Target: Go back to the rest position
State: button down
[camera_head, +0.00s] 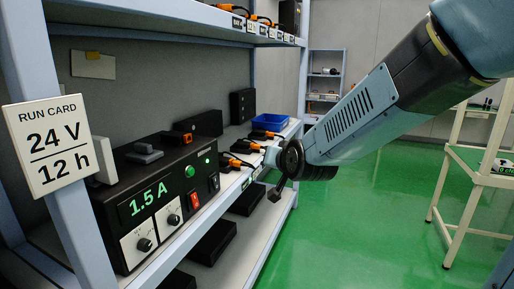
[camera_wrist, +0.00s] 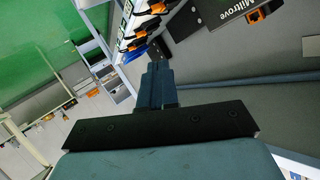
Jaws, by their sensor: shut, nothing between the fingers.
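My arm reaches in from the upper right of the head view. My gripper (camera_head: 278,191) is at its end, just in front of the middle shelf's edge, beside the row of orange-and-black connectors (camera_head: 243,152). It looks small and dark there, and I cannot tell whether it touches the shelf. In the wrist view my gripper (camera_wrist: 158,50) points up the picture, with its fingers together and nothing held between them. The connectors (camera_wrist: 145,25) show just beyond the fingertips.
A power supply (camera_head: 160,205) reading 1.5 A stands on the middle shelf, left of my gripper. A run card (camera_head: 53,147) hangs on the near post. A blue bin (camera_head: 271,122) sits farther back. A white stand (camera_head: 480,170) is at right, with clear green floor between.

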jog(key=s+d+r+g+h, duration=0.2)
jog(key=s+d+g+h, duration=0.2)
jog(key=s+d, duration=1.5)
jog(key=s+g, duration=0.3)
jog(key=s, duration=0.1)
jog(key=shift+d+r+n+h, duration=0.3)
jog(key=shift+n, duration=0.1)
jog(key=shift+s, duration=0.1)
